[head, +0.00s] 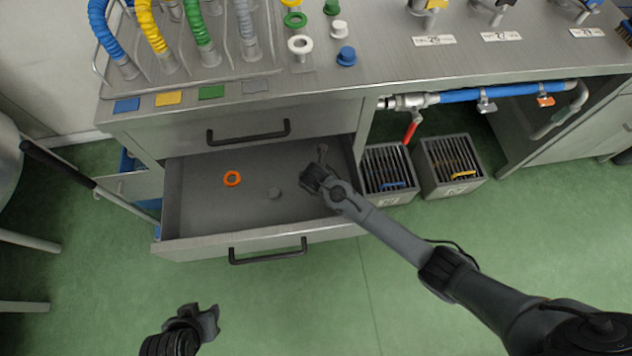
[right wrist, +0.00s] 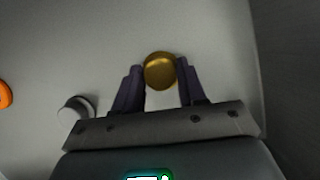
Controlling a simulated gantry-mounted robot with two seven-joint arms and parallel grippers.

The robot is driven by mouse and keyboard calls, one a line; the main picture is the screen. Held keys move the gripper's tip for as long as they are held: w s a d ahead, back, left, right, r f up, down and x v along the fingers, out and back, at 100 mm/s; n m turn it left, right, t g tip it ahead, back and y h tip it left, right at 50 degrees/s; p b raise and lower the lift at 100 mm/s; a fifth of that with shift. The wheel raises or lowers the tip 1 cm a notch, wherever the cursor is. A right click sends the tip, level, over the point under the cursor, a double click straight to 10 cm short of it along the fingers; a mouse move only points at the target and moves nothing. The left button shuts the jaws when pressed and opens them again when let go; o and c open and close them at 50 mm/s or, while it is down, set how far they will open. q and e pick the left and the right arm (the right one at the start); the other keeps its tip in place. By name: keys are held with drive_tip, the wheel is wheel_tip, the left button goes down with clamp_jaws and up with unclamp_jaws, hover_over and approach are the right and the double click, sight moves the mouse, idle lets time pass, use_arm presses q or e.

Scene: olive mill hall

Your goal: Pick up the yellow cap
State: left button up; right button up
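The yellow cap (right wrist: 160,71) is round and shows in the right wrist view between the fingertips of my right gripper (right wrist: 160,76). The fingers stand apart, one on each side of the cap; I cannot tell whether they press on it. In the head view my right gripper (head: 318,166) is at the right end of the open drawer (head: 215,213), and the cap is hidden there. My left gripper (head: 201,313) is at the lower left, away from the drawer, with its fingertips apart and nothing between them.
An orange ring (head: 232,178) and a grey cap (head: 274,193) lie in the drawer. The grey cap is close to the left of my right gripper. Two grated bins (head: 453,187) stand right of the drawer. Hoses and several rings and caps are on the bench (head: 380,62).

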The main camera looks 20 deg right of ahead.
drive_tip(key=c, duration=0.5)
drive_tip(key=shift+o, duration=0.2)
drive_tip(key=shift+r, duration=0.1)
